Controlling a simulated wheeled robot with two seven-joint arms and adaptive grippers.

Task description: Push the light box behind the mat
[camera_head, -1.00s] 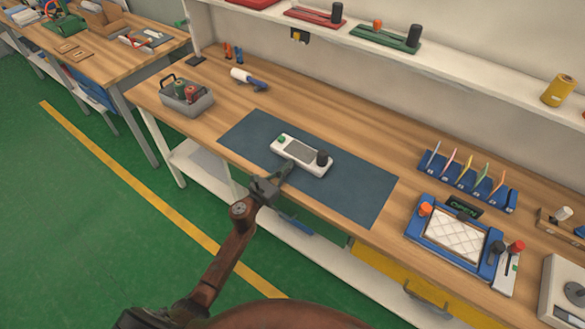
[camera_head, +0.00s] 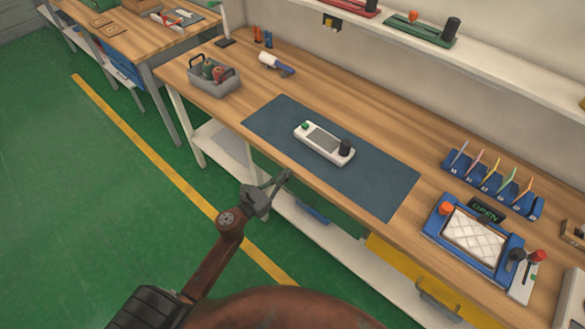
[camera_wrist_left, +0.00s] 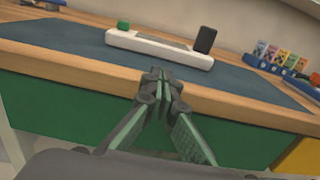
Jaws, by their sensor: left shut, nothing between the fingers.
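The light box (camera_head: 323,143) is a white bar with a grey panel, a green knob at its left end and a black knob at its right end. It lies on the dark blue mat (camera_head: 375,185) on the wooden workbench. In the left wrist view the light box (camera_wrist_left: 150,48) lies across the mat (camera_wrist_left: 75,58), beyond the fingers. My left gripper (camera_head: 287,175) is shut and empty, at the bench's front edge, in front of the mat and apart from the light box. It also shows in the left wrist view (camera_wrist_left: 160,73). My right gripper is not in view.
A grey basket (camera_head: 214,78) and a white-and-blue tool (camera_head: 277,64) stand left of the mat. A blue-framed pad (camera_head: 473,237) and a blue rack of cards (camera_head: 492,183) stand to the right. Bare bench lies behind the mat, below a white shelf.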

